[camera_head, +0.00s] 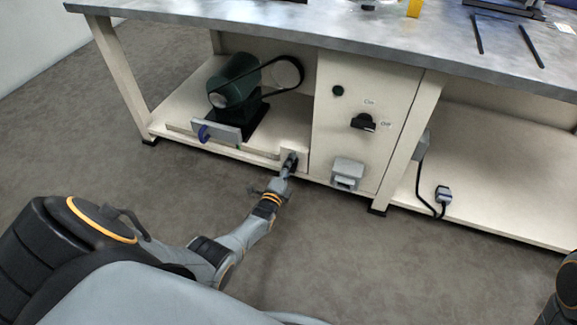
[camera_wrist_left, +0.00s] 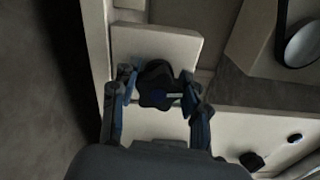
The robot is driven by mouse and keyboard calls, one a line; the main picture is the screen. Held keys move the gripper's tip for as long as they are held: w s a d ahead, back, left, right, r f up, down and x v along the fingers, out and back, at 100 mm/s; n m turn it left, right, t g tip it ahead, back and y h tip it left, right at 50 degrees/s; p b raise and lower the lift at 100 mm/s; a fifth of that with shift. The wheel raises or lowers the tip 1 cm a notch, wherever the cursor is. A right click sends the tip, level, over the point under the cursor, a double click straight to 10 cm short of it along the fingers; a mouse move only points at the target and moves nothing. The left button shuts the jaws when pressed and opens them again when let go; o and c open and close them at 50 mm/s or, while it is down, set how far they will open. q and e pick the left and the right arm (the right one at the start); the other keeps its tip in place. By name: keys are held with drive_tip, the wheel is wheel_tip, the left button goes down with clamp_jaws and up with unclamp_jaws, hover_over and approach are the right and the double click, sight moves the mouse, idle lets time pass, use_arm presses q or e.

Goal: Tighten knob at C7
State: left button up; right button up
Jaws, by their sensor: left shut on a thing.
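A black lobed knob (camera_wrist_left: 154,78) sits on a pale plate (camera_wrist_left: 155,42) at the front of the workbench's lower shelf. In the head view the knob (camera_head: 291,156) is a small dark shape, mostly hidden by my gripper. My left gripper (camera_head: 286,170) reaches it from the front. In the left wrist view, the fingers of my left gripper (camera_wrist_left: 158,88) stand on either side of the knob and are shut on it. My right gripper is not in view. I cannot read a C7 label.
A green motor (camera_head: 232,85) with a belt stands on the lower shelf. Right of the knob is a panel with a black rotary switch (camera_head: 364,122) and a grey box (camera_head: 347,174). The floor (camera_head: 330,250) in front is clear.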

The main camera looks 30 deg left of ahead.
use_arm(q)
drive_tip(key=shift+s+d+f+m, duration=0.1)
drive_tip(key=shift+s+f+m, duration=0.1)
drive_tip(key=shift+m, duration=0.4)
drive_tip(key=o, duration=1)
drive_tip(key=shift+c, duration=0.2)
drive_tip(key=shift+o, duration=1)
drive_tip(key=shift+r, duration=0.1)
drive_tip(key=shift+w+r, duration=0.1)
drive_tip(key=v, duration=0.7)
drive_tip(key=shift+s, duration=0.3)
